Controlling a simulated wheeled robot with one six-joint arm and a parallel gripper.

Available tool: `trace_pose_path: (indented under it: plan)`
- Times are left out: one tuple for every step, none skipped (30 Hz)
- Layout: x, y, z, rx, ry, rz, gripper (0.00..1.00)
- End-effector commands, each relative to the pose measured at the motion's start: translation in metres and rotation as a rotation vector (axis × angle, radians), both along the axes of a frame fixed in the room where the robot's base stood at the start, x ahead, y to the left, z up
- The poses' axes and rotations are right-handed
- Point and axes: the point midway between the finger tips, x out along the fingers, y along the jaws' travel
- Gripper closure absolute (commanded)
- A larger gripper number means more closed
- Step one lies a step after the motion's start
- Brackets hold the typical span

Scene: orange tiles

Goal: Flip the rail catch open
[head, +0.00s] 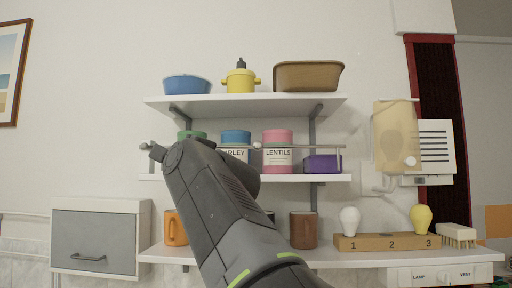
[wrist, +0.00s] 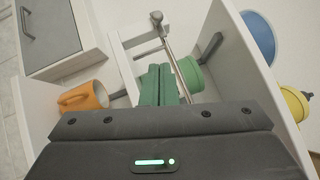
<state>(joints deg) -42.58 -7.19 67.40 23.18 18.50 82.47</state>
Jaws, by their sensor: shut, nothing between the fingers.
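The rail (head: 314,147) runs along the front of the middle shelf (head: 335,178); the wrist view also shows the rail (wrist: 175,52), ending in a round knob (wrist: 156,17). In the head view its left end shows beside my arm. I cannot clearly make out the catch or tell whether it is open. My gripper (wrist: 160,98) is shut and empty, its green fingers together close to the rail in the wrist view; I cannot tell whether they touch it. My arm hides the fingers and part of the rail in the head view.
An orange mug (head: 174,228) stands below. A grey-fronted cabinet (head: 98,238) is at left.

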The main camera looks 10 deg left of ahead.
Motion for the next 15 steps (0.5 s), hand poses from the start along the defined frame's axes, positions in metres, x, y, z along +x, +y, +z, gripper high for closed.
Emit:
trace_pose_path:
  plan:
    - [0.008,0.009,0.006,-0.001,0.002,0.001,1.00]
    - [0.012,0.014,0.007,-0.001,0.002,0.001,1.00]
    - [0.017,0.020,0.009,-0.001,0.002,0.001,1.00]
    - [0.020,0.025,0.010,-0.001,0.002,0.001,1.00]
    - [0.024,0.029,0.011,-0.001,0.002,0.002,1.00]
    - [0.029,0.035,0.013,0.000,0.001,0.001,1.00]
    - [0.030,0.039,0.014,-0.001,0.002,0.002,1.00]
    - [0.029,0.040,0.015,-0.002,0.001,0.001,1.00]
    - [0.028,0.044,0.016,-0.002,0.001,0.000,1.00]
    - [0.027,0.046,0.017,-0.001,0.002,0.001,1.00]
    - [0.027,0.049,0.018,-0.002,0.001,0.002,1.00]
    - [0.026,0.052,0.020,-0.002,0.000,0.002,1.00]
    - [0.025,0.055,0.021,-0.001,-0.001,0.004,1.00]
    - [0.026,0.056,0.018,-0.001,0.000,0.002,1.00]
    - [0.026,0.058,0.018,-0.001,0.001,0.000,1.00]
